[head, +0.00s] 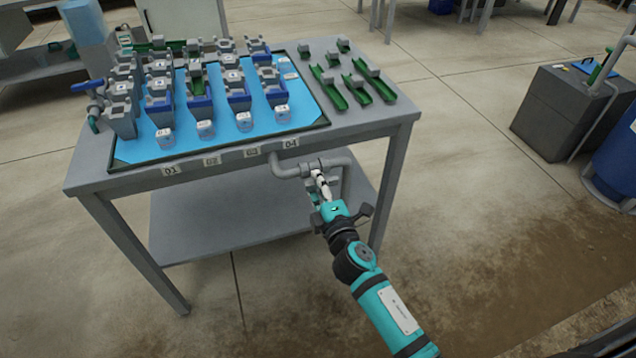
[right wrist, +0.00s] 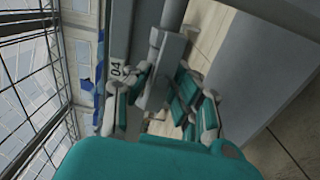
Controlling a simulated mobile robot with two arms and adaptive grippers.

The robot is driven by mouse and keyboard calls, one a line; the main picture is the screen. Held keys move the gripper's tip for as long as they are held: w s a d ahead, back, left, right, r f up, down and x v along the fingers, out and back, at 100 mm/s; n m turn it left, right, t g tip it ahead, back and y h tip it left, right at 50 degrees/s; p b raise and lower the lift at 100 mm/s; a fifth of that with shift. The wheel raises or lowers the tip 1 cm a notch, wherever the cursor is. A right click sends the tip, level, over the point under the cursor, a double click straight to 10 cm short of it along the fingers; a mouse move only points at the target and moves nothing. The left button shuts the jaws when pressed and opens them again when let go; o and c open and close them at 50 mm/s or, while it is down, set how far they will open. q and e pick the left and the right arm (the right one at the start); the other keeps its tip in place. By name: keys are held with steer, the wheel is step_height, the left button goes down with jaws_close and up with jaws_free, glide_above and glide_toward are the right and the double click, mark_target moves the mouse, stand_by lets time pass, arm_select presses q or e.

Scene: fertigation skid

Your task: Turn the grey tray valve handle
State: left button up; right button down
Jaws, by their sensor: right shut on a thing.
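The grey tray valve (head: 311,167) sits in a grey pipe along the front edge of the table, under the 04 label. Its grey body (right wrist: 162,75) also shows in the right wrist view, beside that label. My right gripper (head: 319,182) reaches up to the valve from the front. In the right wrist view its fingers stand on both sides of the grey handle (right wrist: 157,92) and are shut on it. The fingers partly hide the handle, so its exact angle is hard to tell. My left gripper is not in view.
The table (head: 362,125) carries a blue tray (head: 305,112) with several grey and blue pots, and green channels (head: 357,90) at right. A lower shelf (head: 215,225) lies beneath. A grey box (head: 565,110) and blue barrel (head: 612,165) stand at right. Floor between is clear.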

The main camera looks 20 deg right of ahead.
stand_by(0.3)
steer(key=c, duration=1.2)
jaws_free()
steer(key=shift+c, duration=0.2)
steer(key=s, duration=1.2)
steer(key=shift+d, duration=0.15)
steer(key=shift+d, duration=0.1)
